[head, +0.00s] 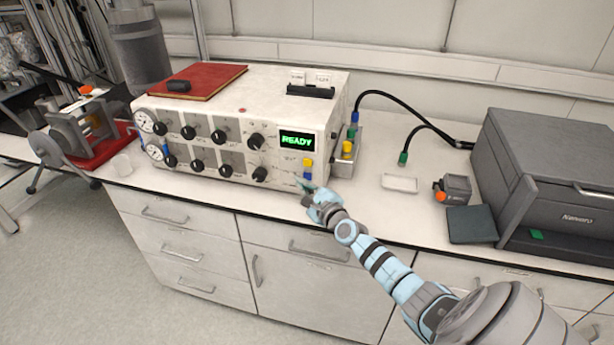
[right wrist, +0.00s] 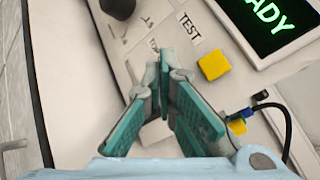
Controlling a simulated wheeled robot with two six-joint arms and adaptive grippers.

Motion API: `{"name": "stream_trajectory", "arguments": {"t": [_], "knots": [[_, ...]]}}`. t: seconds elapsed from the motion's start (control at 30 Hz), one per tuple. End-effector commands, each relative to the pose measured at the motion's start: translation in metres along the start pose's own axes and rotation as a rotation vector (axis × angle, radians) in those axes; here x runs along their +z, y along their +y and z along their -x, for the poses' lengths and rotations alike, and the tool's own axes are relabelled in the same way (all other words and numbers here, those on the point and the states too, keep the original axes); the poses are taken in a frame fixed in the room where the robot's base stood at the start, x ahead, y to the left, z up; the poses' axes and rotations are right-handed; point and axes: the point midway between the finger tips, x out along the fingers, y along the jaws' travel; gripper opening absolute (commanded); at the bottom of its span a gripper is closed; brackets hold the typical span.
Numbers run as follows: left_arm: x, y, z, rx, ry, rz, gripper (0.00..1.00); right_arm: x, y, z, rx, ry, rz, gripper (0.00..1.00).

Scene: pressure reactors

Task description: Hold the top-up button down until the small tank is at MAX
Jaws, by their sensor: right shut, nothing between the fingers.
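The white control box (head: 235,125) stands on the bench, its lit display (head: 297,141) reading READY. Below the display are a yellow button (head: 308,162) and a blue button (head: 308,175). In the right wrist view, the yellow button (right wrist: 214,66) sits near the word TEST. I cannot pick out a top-up label or a tank with a MAX mark. My right gripper (head: 304,186) is shut and empty, its tips close to the panel near the blue button. In the right wrist view, its fingertips (right wrist: 164,72) cover the panel below TEST; contact cannot be told. My left gripper is out of view.
Black knobs (head: 219,136) and gauges (head: 146,121) fill the panel's left. A metal holder with coloured plugs (head: 347,149) and black cables (head: 400,97) is at the box's right side. A dark grey case (head: 545,170) stands farther right.

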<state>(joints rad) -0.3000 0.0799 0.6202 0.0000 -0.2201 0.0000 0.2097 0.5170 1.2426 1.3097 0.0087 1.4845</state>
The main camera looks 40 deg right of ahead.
Motion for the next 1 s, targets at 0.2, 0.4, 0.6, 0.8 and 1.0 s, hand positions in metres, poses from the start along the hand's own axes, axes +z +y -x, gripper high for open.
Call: {"name": "stream_trajectory", "arguments": {"t": [0.2, 0.4, 0.6, 0.8, 1.0], "knots": [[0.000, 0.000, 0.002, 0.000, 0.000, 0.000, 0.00, 0.001, 0.001, 0.002, 0.001, 0.000, 0.000, 0.00], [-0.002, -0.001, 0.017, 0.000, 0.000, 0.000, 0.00, 0.012, 0.009, 0.014, 0.001, -0.001, -0.001, 0.00], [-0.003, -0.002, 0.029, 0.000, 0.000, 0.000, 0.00, 0.022, 0.019, 0.028, 0.002, 0.000, -0.001, 0.00], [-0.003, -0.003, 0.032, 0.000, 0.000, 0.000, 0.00, 0.025, 0.025, 0.035, 0.001, 0.000, 0.000, 0.00], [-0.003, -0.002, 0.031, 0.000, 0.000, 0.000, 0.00, 0.025, 0.026, 0.035, 0.000, 0.000, 0.000, 0.00]]}}
